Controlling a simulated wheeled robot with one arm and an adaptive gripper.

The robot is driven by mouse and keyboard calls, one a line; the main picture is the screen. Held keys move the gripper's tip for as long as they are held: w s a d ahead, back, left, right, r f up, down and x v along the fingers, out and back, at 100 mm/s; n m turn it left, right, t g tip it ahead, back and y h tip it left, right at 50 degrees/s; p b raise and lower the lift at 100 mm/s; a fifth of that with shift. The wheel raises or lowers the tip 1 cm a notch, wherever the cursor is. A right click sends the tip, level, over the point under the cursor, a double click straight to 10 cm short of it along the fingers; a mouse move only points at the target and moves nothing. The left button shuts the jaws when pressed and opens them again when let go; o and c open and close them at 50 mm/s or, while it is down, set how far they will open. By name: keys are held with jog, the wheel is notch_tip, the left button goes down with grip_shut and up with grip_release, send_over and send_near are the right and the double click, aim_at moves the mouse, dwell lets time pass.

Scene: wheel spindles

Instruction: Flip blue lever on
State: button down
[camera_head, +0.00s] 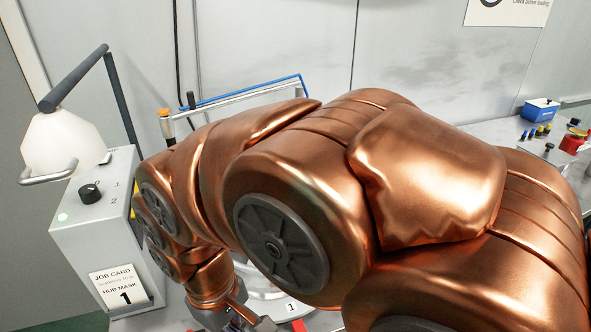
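I do not see a thing that is clearly the blue lever; my copper-coloured arm covers most of the middle of the view. A box with a lever-like top at the back right, the blue box (540,109), is small, and I cannot tell whether it carries a lever. My gripper (240,319) shows only in part at the bottom edge, below the arm's wrist. Its fingertips are cut off or hidden, so its opening does not show. It is beside a pale round part with a label "1" (292,307).
A grey control box (88,235) with a black knob (90,193) and job card (119,286) stands at left. A blue-edged rack (250,91) stands behind my arm. A red item (572,144) sits at right.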

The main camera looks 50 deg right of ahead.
jog(key=w+d+r+n+h+b, duration=0.2)
jog(key=w+d+h+b, duration=0.1)
jog(key=w+d, duration=0.8)
jog(key=w+d+r+n+h+b, duration=0.3)
jog(key=w+d, duration=0.4)
jog(key=d, duration=0.8)
jog(key=w+d+f+n+g+h+b, duration=0.1)
jog(key=w+d+f+n+b, duration=0.2)
jog(key=d, duration=0.6)
jog(key=w+d+f+n+g+h+b, duration=0.1)
jog(key=w+d+f+n+b, duration=0.2)
jog(key=w+d+n, duration=0.2)
jog(key=w+d, duration=0.2)
jog(key=d, duration=0.2)
jog(key=shift+w+d+f+h, duration=0.15)
jog(key=shift+d+f+h, duration=0.1)
jog(key=shift+d+h, duration=0.05)
jog(key=x, duration=0.7)
jog(key=r+x, duration=0.1)
jog(key=x, duration=0.3)
jog(key=shift+s+d, duration=0.35)
jog(key=shift+d, duration=0.05)
jog(key=shift+s+d+f+p, duration=0.1)
jog(key=shift+s+d+p, duration=0.1)
jog(key=shift+d, duration=0.3)
jog(key=shift+s+d+p, duration=0.15)
jog(key=shift+s+d, duration=0.1)
jog(key=shift+d, duration=0.25)
